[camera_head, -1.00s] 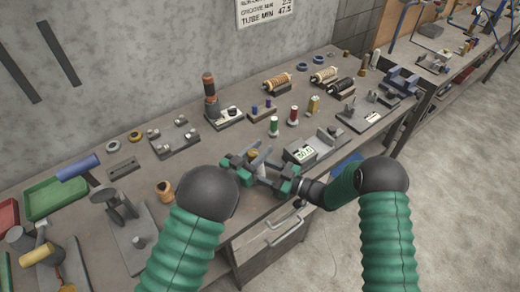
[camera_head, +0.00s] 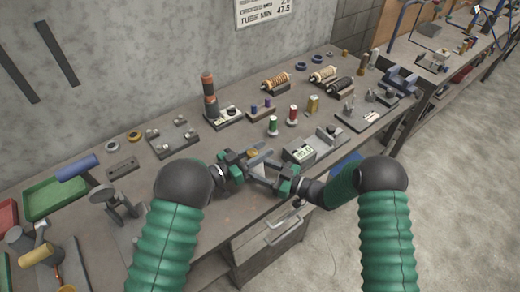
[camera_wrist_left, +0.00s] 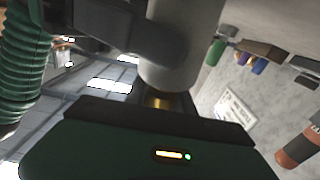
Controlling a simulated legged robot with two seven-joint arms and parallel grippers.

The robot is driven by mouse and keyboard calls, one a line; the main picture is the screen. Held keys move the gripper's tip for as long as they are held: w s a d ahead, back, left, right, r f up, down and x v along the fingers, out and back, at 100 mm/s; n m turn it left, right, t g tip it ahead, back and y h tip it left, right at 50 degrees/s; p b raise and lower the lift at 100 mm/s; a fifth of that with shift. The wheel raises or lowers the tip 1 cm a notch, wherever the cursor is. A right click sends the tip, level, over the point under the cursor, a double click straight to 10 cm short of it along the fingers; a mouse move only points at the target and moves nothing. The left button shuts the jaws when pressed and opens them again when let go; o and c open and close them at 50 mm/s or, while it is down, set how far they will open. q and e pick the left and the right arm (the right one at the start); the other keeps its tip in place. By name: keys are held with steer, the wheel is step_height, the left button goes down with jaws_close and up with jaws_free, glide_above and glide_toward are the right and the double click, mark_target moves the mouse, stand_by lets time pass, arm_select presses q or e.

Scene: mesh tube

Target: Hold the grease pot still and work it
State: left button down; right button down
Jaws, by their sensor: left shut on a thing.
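A small brass-coloured thing (camera_head: 252,153), which I take to be the grease pot, shows between my two grippers over the front of the bench. My left gripper (camera_head: 251,160) is shut on it. The left wrist view shows a pale grey cylinder (camera_wrist_left: 168,70) with a brass part (camera_wrist_left: 160,102) under it, right at the left jaws. My right gripper (camera_head: 262,172) comes in from the right, close against the left one. Its fingers overlap the left gripper there, so I cannot tell whether they are open or touch the pot. Most of the pot is hidden.
A grey box with a display (camera_head: 300,151) stands just behind and right of the grippers. Green (camera_head: 273,125) and red (camera_head: 293,115) spools stand behind. A plate with rollers (camera_head: 172,138) lies to the left. A drawer (camera_head: 275,232) is below the front edge.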

arm_select(q)
steer(key=shift+s+d+r+m+g+h, duration=0.1)
steer(key=shift+s+d+m+g+h, duration=0.1)
steer(key=shift+m+g+h, duration=0.7)
steer(key=shift+s+d+m+g+h, duration=0.15)
steer(key=shift+m+g+h, duration=0.35)
steer(key=shift+g, duration=0.7)
arm_select(e)
steer(key=shift+a, duration=0.1)
steer(key=shift+f, duration=0.1)
arm_select(q)
steer(key=c, duration=1.1)
jaws_free()
steer(key=shift+a, duration=0.1)
steer(key=shift+o, duration=0.2)
steer(key=shift+a, duration=0.1)
steer(key=shift+r, duration=0.25)
step_height(320, 180, up, 9)
steer(key=shift+r, duration=0.15)
